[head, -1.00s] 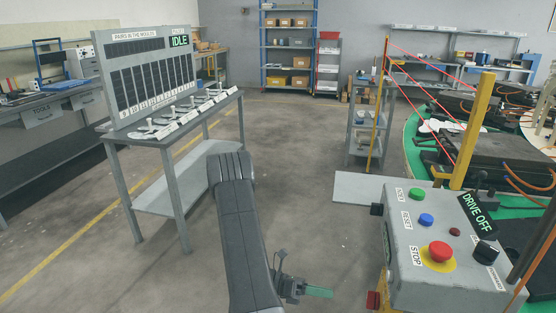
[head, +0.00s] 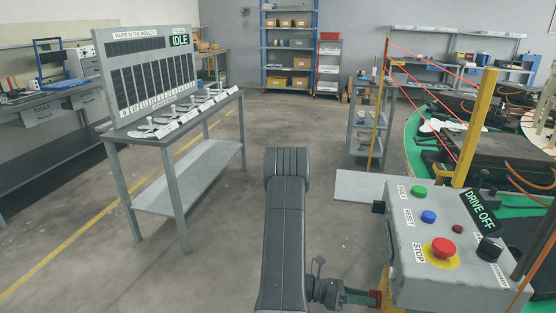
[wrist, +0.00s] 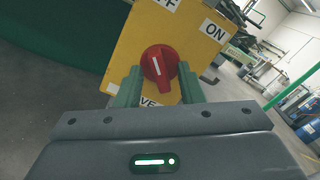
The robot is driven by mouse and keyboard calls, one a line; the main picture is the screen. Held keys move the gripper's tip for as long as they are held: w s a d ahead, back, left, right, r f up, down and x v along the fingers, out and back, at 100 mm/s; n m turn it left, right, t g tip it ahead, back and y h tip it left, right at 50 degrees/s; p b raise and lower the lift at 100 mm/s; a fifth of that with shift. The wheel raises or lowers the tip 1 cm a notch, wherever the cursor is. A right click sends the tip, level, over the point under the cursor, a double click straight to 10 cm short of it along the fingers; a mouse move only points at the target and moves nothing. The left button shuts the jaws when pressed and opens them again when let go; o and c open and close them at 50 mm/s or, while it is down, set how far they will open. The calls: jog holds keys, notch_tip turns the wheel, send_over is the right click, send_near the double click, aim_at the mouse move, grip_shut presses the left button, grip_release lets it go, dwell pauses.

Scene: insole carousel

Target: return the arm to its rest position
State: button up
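My arm (head: 287,215) reaches forward, low in the middle of the head view, with its wrist bent to the right. My gripper (head: 362,297) is beside the console's left side, its green fingers pointing at a red part there. In the wrist view, my gripper (wrist: 160,82) is open, with its green fingers apart on either side of a red rotary knob (wrist: 158,66). The knob is on a yellow plate (wrist: 133,45) with an ON label at right and a partly hidden label above. I cannot tell whether the fingers touch the knob.
The grey console (head: 400,262) with coloured buttons and a DRIVE OFF display (head: 480,210) stands close at right. A display bench (head: 176,205) stands at left. A yellow post (head: 478,128) with red beams borders the green carousel. The floor between is clear.

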jog(key=shift+m+b, duration=2.35)
jog(key=shift+m, duration=1.35)
